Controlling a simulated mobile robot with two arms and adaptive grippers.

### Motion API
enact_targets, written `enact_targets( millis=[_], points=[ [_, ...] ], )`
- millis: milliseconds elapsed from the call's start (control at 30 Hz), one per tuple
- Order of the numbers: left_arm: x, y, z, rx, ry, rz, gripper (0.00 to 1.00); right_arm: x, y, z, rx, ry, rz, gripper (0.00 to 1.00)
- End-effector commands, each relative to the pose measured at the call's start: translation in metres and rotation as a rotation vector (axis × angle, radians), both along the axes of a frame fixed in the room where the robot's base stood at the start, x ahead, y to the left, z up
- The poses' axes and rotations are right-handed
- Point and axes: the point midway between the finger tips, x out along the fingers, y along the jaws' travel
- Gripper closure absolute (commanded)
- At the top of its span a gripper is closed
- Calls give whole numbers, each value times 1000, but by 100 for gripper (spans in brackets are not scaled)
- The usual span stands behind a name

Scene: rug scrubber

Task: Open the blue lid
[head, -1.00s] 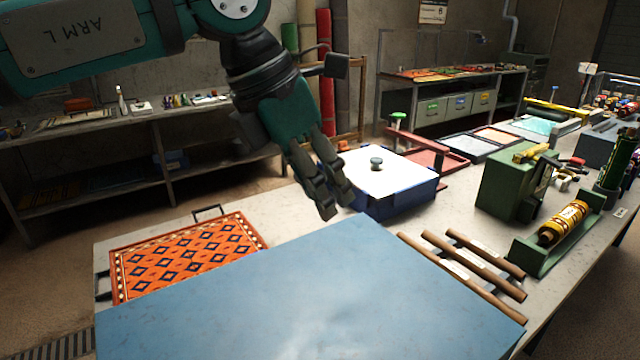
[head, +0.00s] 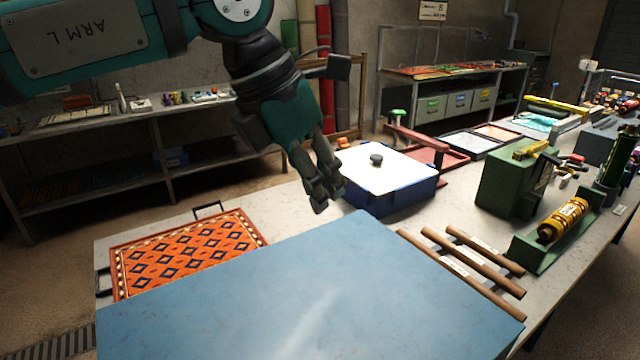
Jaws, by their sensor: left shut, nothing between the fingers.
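A large flat blue lid (head: 310,290) fills the lower middle of the head view. Its near edge is cut off by the frame, so what lies under it is hidden. My left gripper (head: 327,202) hangs from the upper left, fingers pointing down. It is shut and empty, and in the picture it sits just above the far edge of the blue lid. I cannot tell the exact gap between them. My right gripper is not in view.
A blue box (head: 400,195) with a white top and dark knob stands just behind the gripper. An orange patterned rug (head: 188,252) lies left of the lid. Wooden rods (head: 470,262) and a green stand with a yellow roller (head: 563,220) are to the right.

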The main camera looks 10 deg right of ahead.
Motion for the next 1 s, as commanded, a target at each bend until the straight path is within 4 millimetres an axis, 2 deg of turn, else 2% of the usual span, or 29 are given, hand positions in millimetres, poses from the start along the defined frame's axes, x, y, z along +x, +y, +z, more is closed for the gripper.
enact_targets(
  millis=[133,400,767,867,1000],
  points=[
    [0,0,0,0,0,0,98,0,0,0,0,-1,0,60],
    [0,0,0,0,0,0,63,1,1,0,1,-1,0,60],
    [0,2,5,-2,-1,2,62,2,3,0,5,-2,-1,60],
    [0,7,17,-2,-2,2,62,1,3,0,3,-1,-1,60],
    [-2,18,44,-4,-4,1,62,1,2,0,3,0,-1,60]
  ],
)
